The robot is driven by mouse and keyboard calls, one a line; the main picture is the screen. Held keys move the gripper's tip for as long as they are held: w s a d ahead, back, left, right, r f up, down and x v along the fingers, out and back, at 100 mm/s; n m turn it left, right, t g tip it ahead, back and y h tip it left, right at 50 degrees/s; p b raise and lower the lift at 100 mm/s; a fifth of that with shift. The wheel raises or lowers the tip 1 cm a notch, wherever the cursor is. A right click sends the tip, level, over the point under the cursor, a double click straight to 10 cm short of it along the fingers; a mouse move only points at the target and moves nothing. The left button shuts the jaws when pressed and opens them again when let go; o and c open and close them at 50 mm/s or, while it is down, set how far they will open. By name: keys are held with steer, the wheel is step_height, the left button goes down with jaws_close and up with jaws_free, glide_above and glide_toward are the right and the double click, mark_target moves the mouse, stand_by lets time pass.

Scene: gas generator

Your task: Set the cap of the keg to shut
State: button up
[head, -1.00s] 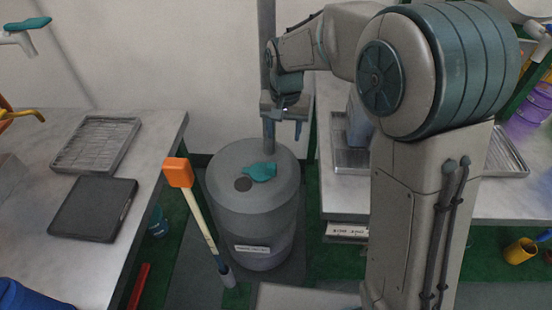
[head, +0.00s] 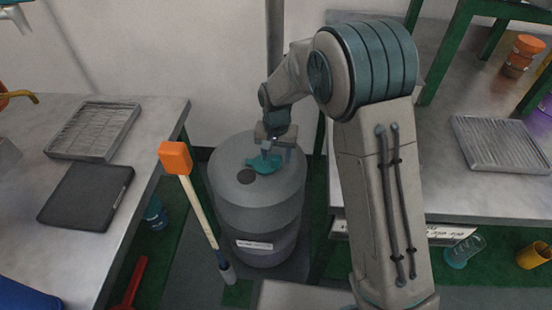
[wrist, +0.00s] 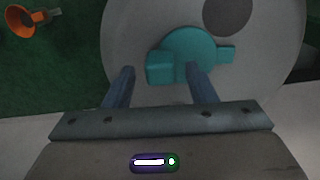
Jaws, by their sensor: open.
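The grey keg (head: 255,215) stands upright on the floor between two benches. A teal cap (head: 264,163) with side tabs sits on its top, beside a dark round opening (head: 246,176). The opening looks uncovered. In the wrist view the teal cap (wrist: 188,50) lies just beyond my fingertips, with the dark opening (wrist: 228,14) past it. My gripper (head: 279,152) is over the keg's top, close to the cap. In the wrist view my gripper (wrist: 158,73) is open, its two fingers apart at the cap's near side. I cannot tell whether a finger touches it.
An orange-headed mallet (head: 176,158) leans in front of the keg's left side. The left bench holds a rack (head: 93,131) and a black tray (head: 86,196). The right bench carries another rack (head: 500,143). A wall and a vertical pole (head: 275,70) are behind the keg.

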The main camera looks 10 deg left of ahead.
steer(key=shift+f, duration=0.75)
jaws_close()
